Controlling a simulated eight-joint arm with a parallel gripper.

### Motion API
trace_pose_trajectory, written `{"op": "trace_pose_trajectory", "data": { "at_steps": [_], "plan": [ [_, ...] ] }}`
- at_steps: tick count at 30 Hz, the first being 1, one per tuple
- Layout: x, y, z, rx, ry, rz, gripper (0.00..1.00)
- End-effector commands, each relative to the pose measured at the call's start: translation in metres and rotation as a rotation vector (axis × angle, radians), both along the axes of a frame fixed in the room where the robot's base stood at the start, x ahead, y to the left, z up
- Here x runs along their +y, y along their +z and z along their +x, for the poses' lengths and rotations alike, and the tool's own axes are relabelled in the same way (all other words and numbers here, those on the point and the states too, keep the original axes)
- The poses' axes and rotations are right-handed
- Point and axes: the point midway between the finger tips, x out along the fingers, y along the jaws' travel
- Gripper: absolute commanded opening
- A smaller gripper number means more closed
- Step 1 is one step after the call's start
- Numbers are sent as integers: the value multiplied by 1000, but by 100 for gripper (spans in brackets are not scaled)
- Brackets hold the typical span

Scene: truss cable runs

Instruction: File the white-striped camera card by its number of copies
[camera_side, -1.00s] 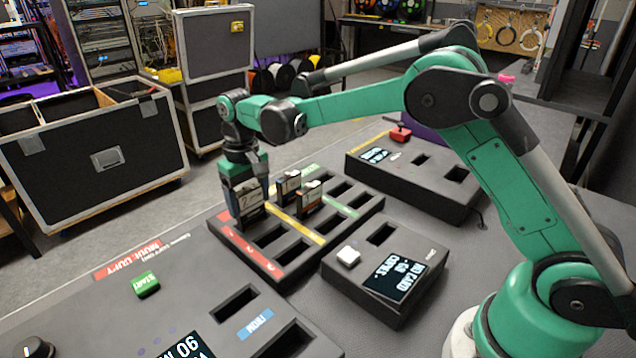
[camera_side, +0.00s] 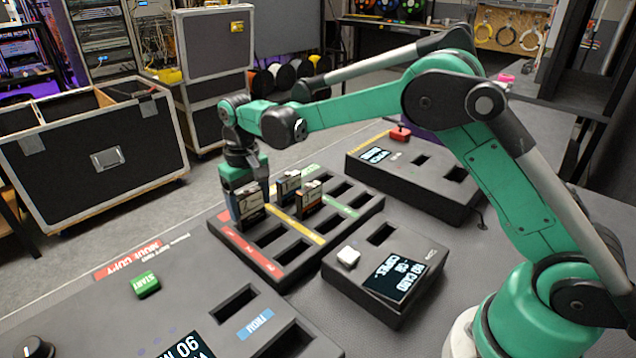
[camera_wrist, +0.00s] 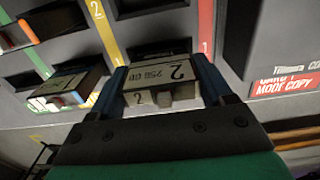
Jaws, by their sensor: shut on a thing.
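My gripper (camera_wrist: 162,82) is shut on a camera card (camera_wrist: 160,75) with a pale label reading "2" and "256 GB"; the card shows upright in the side view (camera_side: 249,205). It stands at the far-left end of the row between the red strip (camera_side: 250,252) and yellow strip (camera_side: 300,228) of the black slotted tray (camera_side: 284,283). I cannot tell how deep its lower end sits in the slot. Two other cards stand in the tray, one at the back (camera_side: 288,186) and one to its right (camera_side: 309,197). White stripes are not clear on any card.
A card reader (camera_side: 385,275) with a white button and a screen reading "NO CARD" and "COPIES" stands right of the tray. A copier panel (camera_side: 190,290) with a green START button (camera_side: 146,285) lies in front. A box with a red switch (camera_side: 399,133) stands behind.

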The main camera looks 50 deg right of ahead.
Motion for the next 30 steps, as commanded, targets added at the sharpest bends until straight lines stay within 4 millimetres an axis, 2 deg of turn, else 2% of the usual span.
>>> {"op": "trace_pose_trajectory", "data": {
  "at_steps": [21, 22, 24, 30],
  "plan": [
    [0, -7, 0, 0, 0, 0, 11],
    [0, -7, 0, 0, 0, 0, 82],
    [0, -7, 0, 0, 0, 0, 100],
    [0, -7, 0, 0, 0, 0, 100]
  ]
}}
